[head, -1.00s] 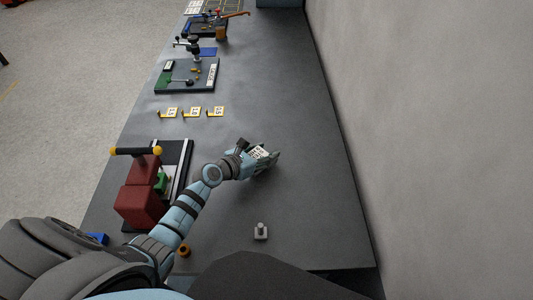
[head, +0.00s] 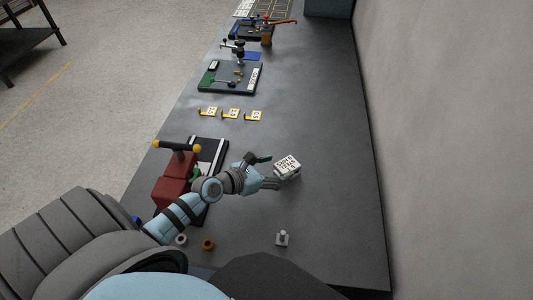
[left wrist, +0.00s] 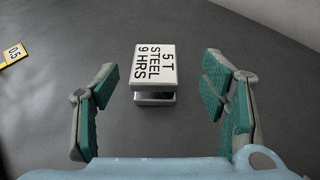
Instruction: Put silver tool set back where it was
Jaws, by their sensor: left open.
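The silver tool set (head: 287,167) looks like a small grey block with a white top label. It stands upright on the dark bench, to the right of the red press. In the left wrist view (left wrist: 154,98) the label reads "5 T STEEL 9 HRS", and a plate shows below a gap at its front. My left gripper (head: 267,172) is open and just left of the block, with its fingers pointing toward it. In the left wrist view the block lies ahead between the spread fingers, with clear gaps on both sides. My right gripper is not in view.
The red press (head: 171,192) stands by a dark plate on the left. A small grey piece with a post (head: 282,240), a copper ring (head: 208,244) and a pale ring (head: 181,239) lie nearer. Yellow tags (head: 231,114) and a green-and-black fixture (head: 230,78) stand farther off. The bench's right side is clear.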

